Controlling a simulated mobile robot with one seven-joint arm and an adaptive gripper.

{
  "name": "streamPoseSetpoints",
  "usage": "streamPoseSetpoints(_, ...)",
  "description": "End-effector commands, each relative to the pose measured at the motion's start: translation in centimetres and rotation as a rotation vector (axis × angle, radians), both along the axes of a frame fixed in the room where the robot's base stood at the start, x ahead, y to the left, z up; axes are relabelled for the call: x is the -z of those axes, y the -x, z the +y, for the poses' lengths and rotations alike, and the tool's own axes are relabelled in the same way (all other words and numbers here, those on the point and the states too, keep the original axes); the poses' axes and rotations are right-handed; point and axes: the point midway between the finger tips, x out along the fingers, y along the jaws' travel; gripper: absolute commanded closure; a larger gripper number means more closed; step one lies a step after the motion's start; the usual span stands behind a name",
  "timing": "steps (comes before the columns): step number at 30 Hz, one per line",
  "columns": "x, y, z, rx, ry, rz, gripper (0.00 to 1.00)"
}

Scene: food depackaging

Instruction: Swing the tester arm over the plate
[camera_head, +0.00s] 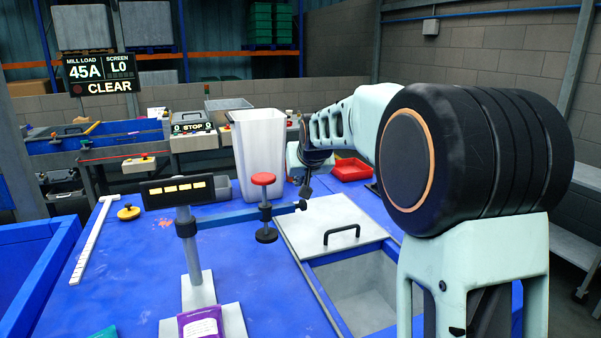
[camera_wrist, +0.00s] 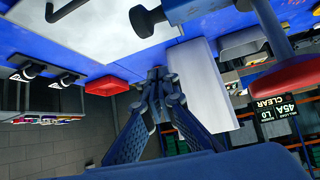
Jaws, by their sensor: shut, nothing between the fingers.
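The tester stands on the blue table, with a grey post and a display. Its blue tester arm (camera_head: 235,214) reaches right from the post and bears a red knob (camera_head: 263,179) above a black foot (camera_head: 266,235). The foot is to the right of the plate (camera_head: 234,323), not over it. A purple packet (camera_head: 201,323) lies on the plate, partly cut off by the frame edge. My gripper (camera_head: 306,190) is at the tester arm's free end; contact is unclear. In the wrist view my gripper (camera_wrist: 158,78) is shut and empty, with the red knob (camera_wrist: 290,82) at right.
A tall white bin (camera_head: 259,150) stands behind the tester arm. A grey lid with a black handle (camera_head: 341,233) and an open bay (camera_head: 365,290) lie to the right. A red tray (camera_head: 351,170) is farther back.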

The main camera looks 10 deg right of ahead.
Motion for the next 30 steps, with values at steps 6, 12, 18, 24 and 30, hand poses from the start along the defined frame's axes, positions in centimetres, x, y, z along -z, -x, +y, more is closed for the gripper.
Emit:
streamPoseSetpoints(6,1.6,0.9,0.0,0.001,-0.001,0.000,1.00)
streamPoseSetpoints(12,2.4,2.3,-0.1,0.001,-0.001,0.000,1.00)
streamPoseSetpoints(18,2.6,2.7,-0.1,0.001,-0.001,-0.001,1.00)
streamPoseSetpoints(24,2.6,2.7,-0.1,0.001,-0.001,0.000,1.00)
streamPoseSetpoints(30,2.6,2.7,0.1,0.001,-0.001,0.000,1.00)
